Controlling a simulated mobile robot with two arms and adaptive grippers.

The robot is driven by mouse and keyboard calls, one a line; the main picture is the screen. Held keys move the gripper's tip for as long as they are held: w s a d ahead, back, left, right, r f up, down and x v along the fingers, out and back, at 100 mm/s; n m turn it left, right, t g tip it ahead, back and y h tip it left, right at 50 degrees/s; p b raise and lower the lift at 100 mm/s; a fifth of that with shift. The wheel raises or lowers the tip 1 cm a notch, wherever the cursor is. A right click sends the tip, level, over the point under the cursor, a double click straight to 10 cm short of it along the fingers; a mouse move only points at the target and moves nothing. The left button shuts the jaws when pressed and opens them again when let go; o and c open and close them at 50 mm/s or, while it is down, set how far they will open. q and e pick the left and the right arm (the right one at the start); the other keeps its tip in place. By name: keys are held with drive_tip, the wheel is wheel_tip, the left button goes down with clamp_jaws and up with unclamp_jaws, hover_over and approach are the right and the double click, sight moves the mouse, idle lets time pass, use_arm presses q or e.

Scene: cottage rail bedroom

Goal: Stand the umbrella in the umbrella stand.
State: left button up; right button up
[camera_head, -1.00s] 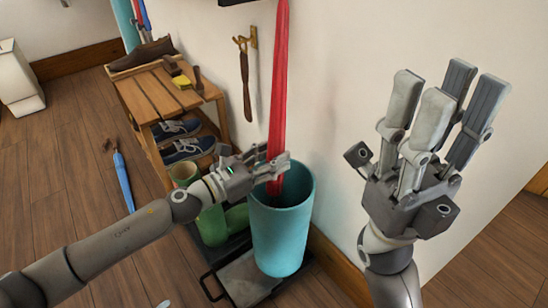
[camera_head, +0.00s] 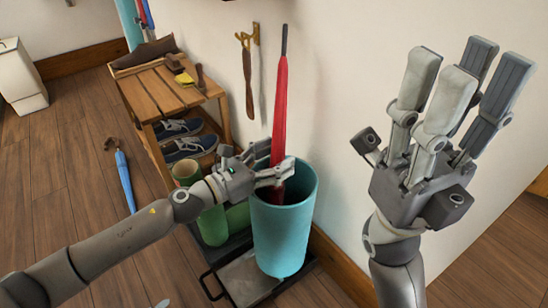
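The red umbrella (camera_head: 280,105) stands nearly upright, its dark, narrow end pointing up beside the wall. Its lower part is inside the teal umbrella stand (camera_head: 285,238), and its bottom end is hidden by the stand's wall. My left gripper (camera_head: 272,163) is at the stand's rim, with its fingers spread on either side of the umbrella's shaft. The fingers look open and loose around it; whether any finger touches it is unclear. My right gripper (camera_head: 465,85) is raised in front of the wall at the right, open and empty, fingers pointing up.
Green boots (camera_head: 210,226) stand left of the stand, near a dark tray (camera_head: 212,282). A wooden bench (camera_head: 165,95) holds shoes and brushes. A blue umbrella (camera_head: 124,180) lies on the floor at left. A brown item (camera_head: 247,75) hangs on the wall hook.

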use_arm(q)
drive_tip(key=shift+s+a+f, duration=0.15)
drive_tip(key=shift+a, duration=0.05)
drive_tip(key=v, duration=1.1)
drive_tip(key=shift+a, duration=0.2)
drive_tip(key=shift+s, duration=0.1)
idle(0.6)
